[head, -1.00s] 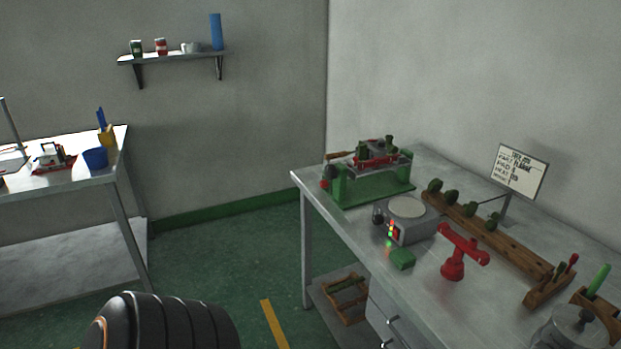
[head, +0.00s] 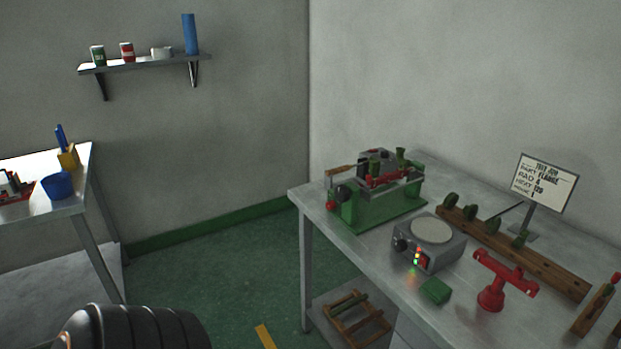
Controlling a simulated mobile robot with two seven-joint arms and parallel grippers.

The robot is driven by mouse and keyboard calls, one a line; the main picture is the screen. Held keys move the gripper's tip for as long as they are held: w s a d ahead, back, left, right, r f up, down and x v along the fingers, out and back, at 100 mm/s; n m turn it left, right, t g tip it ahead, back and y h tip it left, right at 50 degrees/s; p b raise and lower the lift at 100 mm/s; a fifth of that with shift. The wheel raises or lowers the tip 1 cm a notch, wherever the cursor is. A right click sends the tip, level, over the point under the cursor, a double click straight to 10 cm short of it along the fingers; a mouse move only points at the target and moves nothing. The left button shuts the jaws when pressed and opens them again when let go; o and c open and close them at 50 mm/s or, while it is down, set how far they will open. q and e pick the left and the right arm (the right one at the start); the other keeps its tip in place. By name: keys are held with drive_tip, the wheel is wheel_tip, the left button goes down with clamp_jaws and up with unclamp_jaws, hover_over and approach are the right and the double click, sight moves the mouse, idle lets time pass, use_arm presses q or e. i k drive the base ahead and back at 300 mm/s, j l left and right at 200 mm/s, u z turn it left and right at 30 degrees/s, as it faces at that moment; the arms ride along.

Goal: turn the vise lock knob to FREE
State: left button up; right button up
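A red stand with a T-shaped head (head: 500,280), possibly the vise, stands upright on the right-hand bench. A green-framed machine (head: 380,215) stands near the bench's far left corner. It has a wooden-handled lever, a dark round knob (head: 343,192) and a red ball (head: 331,206) on its left side. I cannot tell which part is the vise lock knob, and no FREE marking is readable. Neither of my grippers is in view. A black ribbed part of my own arm shows at the lower left.
The metal bench (head: 310,205) also holds a grey hot-plate-like box (head: 430,243) with lit indicators, a green block (head: 435,291), a wooden rack (head: 545,265) and a sign (head: 547,184). A second table (head: 78,205) stands left. Green floor (head: 220,285) lies open between them.

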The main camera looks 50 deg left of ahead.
sight(331, 204)
drive_tip(key=j, duration=0.75)
drive_tip(key=k+j, duration=0.15)
drive_tip(key=j, duration=0.65)
